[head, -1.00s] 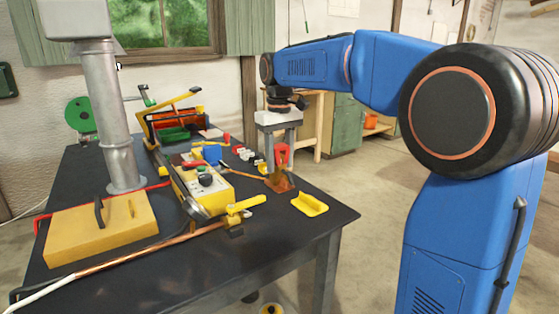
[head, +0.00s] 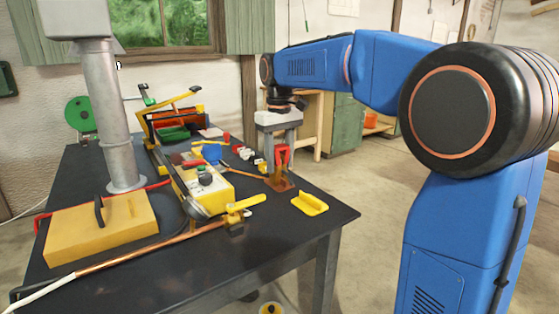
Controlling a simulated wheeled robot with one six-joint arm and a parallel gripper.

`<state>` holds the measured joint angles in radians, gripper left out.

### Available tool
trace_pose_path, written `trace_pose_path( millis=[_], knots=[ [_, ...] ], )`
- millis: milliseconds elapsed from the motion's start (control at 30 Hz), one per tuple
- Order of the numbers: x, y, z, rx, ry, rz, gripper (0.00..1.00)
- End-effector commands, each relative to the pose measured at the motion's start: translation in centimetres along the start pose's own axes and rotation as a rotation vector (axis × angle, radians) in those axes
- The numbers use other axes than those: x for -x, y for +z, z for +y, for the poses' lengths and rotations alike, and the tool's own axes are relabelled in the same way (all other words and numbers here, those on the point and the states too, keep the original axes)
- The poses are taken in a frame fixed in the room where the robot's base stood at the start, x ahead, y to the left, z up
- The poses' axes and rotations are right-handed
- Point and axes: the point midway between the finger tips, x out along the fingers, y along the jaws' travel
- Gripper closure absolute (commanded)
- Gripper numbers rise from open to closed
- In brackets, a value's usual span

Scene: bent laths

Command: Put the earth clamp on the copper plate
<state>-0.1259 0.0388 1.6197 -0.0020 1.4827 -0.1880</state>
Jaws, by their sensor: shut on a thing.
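The red earth clamp (head: 283,153) is between the fingers of my gripper (head: 281,147), which is shut on it. My gripper points straight down near the right rear edge of the dark table. The copper plate (head: 284,186) lies on the table directly below the clamp. A copper-coloured upright part shows between the clamp and the plate. At this size I cannot tell whether the clamp touches the plate or is around its upright part.
A yellow holder (head: 311,204) lies just right of the plate. A yellow-and-white machine (head: 205,185) with a knob stands to the left, with several small parts between. A copper rod (head: 150,250) runs along the front. A grey column (head: 113,120) rises at left.

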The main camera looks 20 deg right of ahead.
Motion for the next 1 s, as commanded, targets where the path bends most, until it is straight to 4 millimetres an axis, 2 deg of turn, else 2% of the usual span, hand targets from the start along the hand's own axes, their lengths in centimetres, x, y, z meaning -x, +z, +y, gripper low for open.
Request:
trace_pose_path(
  millis=[233, 267, 333, 367, 733, 867, 1000],
  knots=[
    [0.0, 0.0, 0.0, 0.0, 0.0, 0.001, 0.92],
    [0.0, 0.0, 0.0, 0.0, 0.0, 0.001, 0.57],
    [0.0, 0.0, 0.0, 0.0, 0.0, 0.001, 0.4],
    [0.0, 0.0, 0.0, 0.0, 0.0, 0.001, 0.38],
    [0.4, 0.0, 0.0, 0.0, 0.0, 0.001, 0.38],
    [1.9, -0.1, 0.0, 0.0, 0.0, 0.002, 0.38],
    [4.5, -0.1, 0.0, 0.0, 0.001, 0.004, 0.38]
  ],
)
